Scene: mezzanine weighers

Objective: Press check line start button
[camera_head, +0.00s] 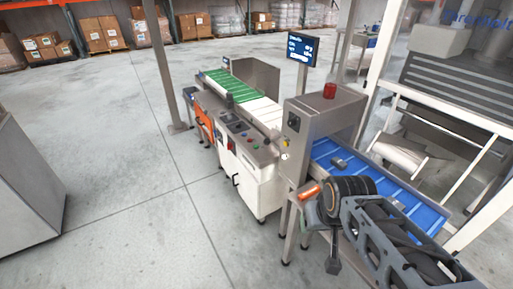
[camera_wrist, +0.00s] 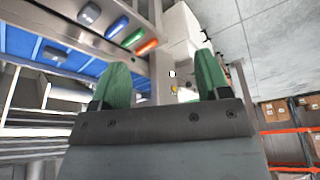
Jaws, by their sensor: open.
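The check line (camera_head: 255,155) is a pale cabinet with a dark sloping control panel (camera_head: 238,128) bearing several small buttons. I cannot tell which one is the start button. My gripper (camera_wrist: 164,72) is open and empty, apart from the machine. In the head view, my arm hides part of the near conveyor.
A blue conveyor (camera_head: 330,155) carries grey items. Blue, green and orange (camera_wrist: 147,47) pieces line its side. A screen (camera_head: 302,48) stands behind. A grey cabinet (camera_head: 25,190) stands left; the floor between is clear.

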